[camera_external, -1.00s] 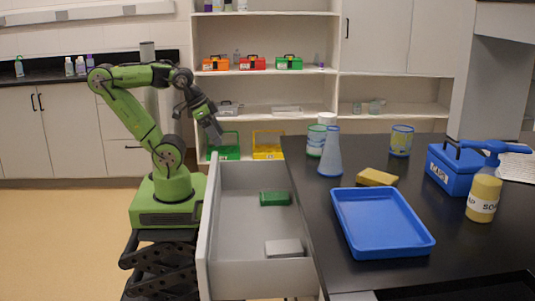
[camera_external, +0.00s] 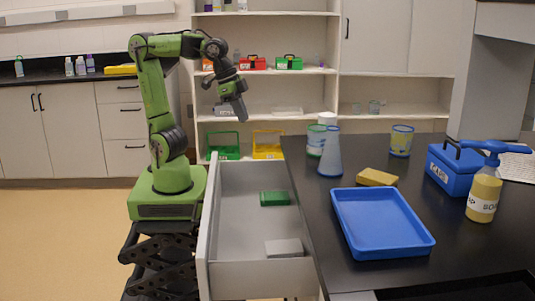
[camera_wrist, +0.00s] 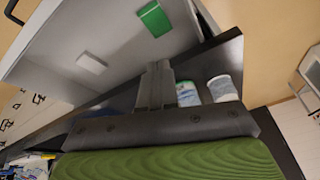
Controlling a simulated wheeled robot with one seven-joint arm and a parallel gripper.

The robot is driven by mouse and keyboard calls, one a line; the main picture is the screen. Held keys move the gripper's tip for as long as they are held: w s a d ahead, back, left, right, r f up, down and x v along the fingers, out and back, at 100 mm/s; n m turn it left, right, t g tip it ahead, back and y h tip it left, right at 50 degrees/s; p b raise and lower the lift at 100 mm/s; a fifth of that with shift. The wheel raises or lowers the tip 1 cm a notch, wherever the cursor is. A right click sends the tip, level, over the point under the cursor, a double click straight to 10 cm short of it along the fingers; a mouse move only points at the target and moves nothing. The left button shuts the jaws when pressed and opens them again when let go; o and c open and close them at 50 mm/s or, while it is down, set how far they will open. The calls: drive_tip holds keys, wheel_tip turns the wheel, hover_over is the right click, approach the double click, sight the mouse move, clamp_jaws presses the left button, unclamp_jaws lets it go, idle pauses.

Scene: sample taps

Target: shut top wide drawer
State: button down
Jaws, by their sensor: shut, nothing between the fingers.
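The wide grey drawer (camera_external: 235,240) is pulled open from the left side of the dark-topped bench. A green box (camera_external: 275,198) and a light grey block (camera_external: 284,247) lie inside it. My gripper (camera_external: 242,117) is shut and empty, pointing down above the far end of the drawer and touching nothing. In the wrist view the drawer (camera_wrist: 150,38) fills the upper part, with the green box (camera_wrist: 155,18) and the pale block (camera_wrist: 91,63) in it. My closed fingers (camera_wrist: 156,72) show over the bench's edge. The drawer's front panel (camera_external: 205,235) faces left.
Shelves (camera_external: 290,108) stand behind.

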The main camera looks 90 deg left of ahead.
drive_tip(key=d+m+y+p, duration=0.2)
drive_tip(key=d+m+p, duration=0.3)
drive_tip(key=d, duration=1.7)
drive_tip(key=s+d+f+m+t+h+p, duration=0.1)
drive_tip(key=s+d+m+t, duration=0.15)
drive_tip(key=s+d, duration=0.4)
drive_tip(key=s+d+f+m+t+p, duration=0.1)
drive_tip(key=s+d+f+m, duration=0.2)
drive_tip(key=s, duration=0.7)
drive_tip(key=s+d+m+t+h+p, duration=0.15)
drive_tip(key=s+d+m, duration=0.3)
drive_tip(key=s, duration=0.45)
wheel_tip(320, 180, down, 12)
drive_tip(key=n, duration=0.1)
drive_tip(key=w+f+b, duration=0.4)
drive_tip(key=w+f, duration=0.3)
drive_tip(key=w, duration=0.5)
drive_tip(key=shift+y+b, duration=0.35)
drive_tip(key=shift+y, duration=0.1)
drive_tip(key=shift+w+d, duration=0.1)
drive_tip(key=shift+w, duration=0.05)
